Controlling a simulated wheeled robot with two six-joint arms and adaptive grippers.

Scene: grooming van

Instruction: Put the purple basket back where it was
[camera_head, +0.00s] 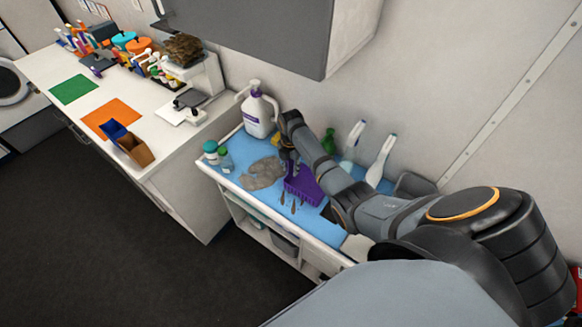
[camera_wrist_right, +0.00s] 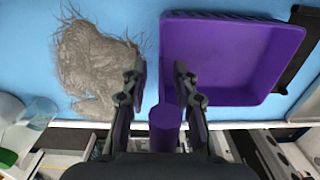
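The purple basket (camera_head: 304,186) sits on the blue top of the low cabinet, beside a clump of grey-brown fur (camera_head: 262,173). In the right wrist view the basket (camera_wrist_right: 232,55) looks empty and lies right of the fingers, its left edge near the right finger. My right gripper (camera_head: 289,156) is above the basket's back-left side, partly hidden by its own arm. In the wrist view its fingers (camera_wrist_right: 160,80) stand apart. A purple rounded piece (camera_wrist_right: 165,122) shows between them; I cannot tell whether it belongs to the basket. My left gripper is not in view.
A white jug (camera_head: 257,112), teal-lidded jars (camera_head: 211,152) and white spray bottles (camera_head: 381,160) stand around the blue top. Small tools lie in front of the basket. A grey wall cabinet (camera_head: 260,30) hangs above. The counter at left holds several items.

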